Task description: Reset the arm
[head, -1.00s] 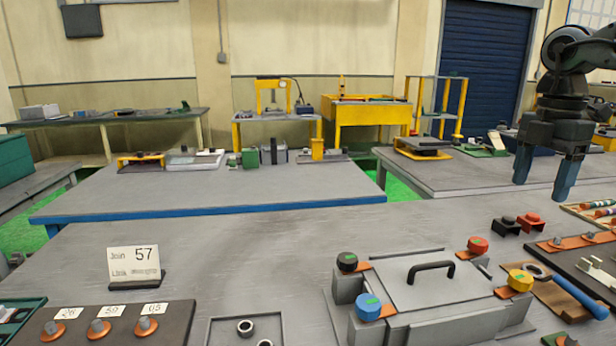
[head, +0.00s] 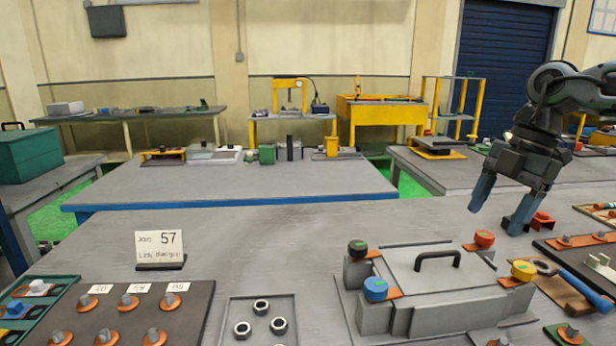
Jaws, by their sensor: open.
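My gripper (head: 500,217) hangs in the air at the right of the head view, above the bench and behind the grey fixture. Its two blue-tipped fingers are spread apart with nothing between them. It tilts down and to the left. The arm comes in from the right edge. The grey fixture (head: 425,313) has a black handle (head: 438,260) on its lid and black, blue, red and yellow knobs at its corners. The gripper appears clear of the fixture. Its right finger partly hides a small red part (head: 542,221).
A sign reading "Join 57" (head: 160,249) stands at the left of the bench (head: 285,238). Below it are a dark board with studs (head: 190,325) and a tray of nuts (head: 288,303). A blue-handled tool (head: 586,296) lies at the right. The bench's middle back is clear.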

